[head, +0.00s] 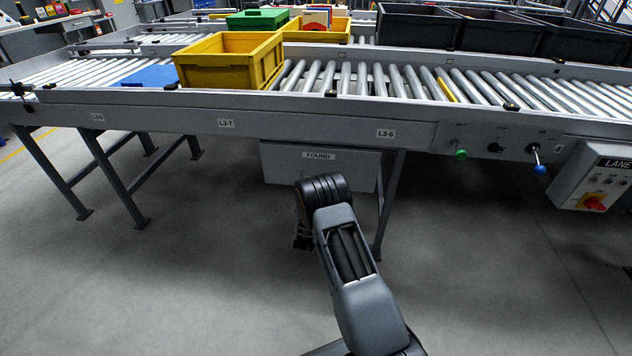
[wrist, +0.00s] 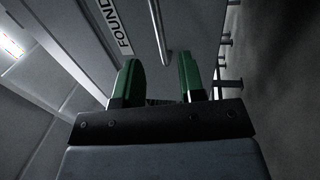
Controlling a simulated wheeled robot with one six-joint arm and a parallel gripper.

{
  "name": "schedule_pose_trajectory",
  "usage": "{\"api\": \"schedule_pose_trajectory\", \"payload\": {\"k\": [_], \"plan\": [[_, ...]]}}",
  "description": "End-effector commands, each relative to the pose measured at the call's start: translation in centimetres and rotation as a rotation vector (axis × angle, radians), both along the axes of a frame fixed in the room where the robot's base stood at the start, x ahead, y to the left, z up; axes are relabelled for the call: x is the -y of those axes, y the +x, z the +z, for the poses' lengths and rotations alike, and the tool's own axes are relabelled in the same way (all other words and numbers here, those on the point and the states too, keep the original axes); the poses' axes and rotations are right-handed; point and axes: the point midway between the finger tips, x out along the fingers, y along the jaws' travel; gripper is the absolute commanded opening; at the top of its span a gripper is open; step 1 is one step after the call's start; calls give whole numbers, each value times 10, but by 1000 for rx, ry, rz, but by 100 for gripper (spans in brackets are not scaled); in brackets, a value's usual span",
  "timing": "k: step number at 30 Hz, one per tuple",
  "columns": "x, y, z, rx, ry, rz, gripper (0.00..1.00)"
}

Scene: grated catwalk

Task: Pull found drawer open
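The found drawer (head: 283,166) is a grey box front under the conveyor, with a white FOUND label (head: 319,155). It looks shut in the head view. In the wrist view the drawer front (wrist: 182,30) fills the upper middle, with the FOUND label to the left of a thin metal bar handle (wrist: 160,30). My gripper (wrist: 158,80) has two green fingers, spread apart with nothing between them. The handle's near end lies just beyond the gap between the fingertips, and I cannot tell the exact distance. In the head view my arm hides the handle and the gripper's fingers.
The roller conveyor (head: 300,118) runs above the drawer, on dark legs (head: 391,195). A yellow bin (head: 230,62) stands on it. A blue-knobbed lever (head: 537,160) and a lane control box (head: 595,180) hang at the right. The grey floor in front is clear.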

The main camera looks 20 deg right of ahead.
Motion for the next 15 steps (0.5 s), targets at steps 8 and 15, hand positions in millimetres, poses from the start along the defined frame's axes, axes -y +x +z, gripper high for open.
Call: {"api": "schedule_pose_trajectory", "payload": {"k": [8,15], "plan": [[23,41,7,1,0,1,37],[34,60,12,0,1,0,37]]}}
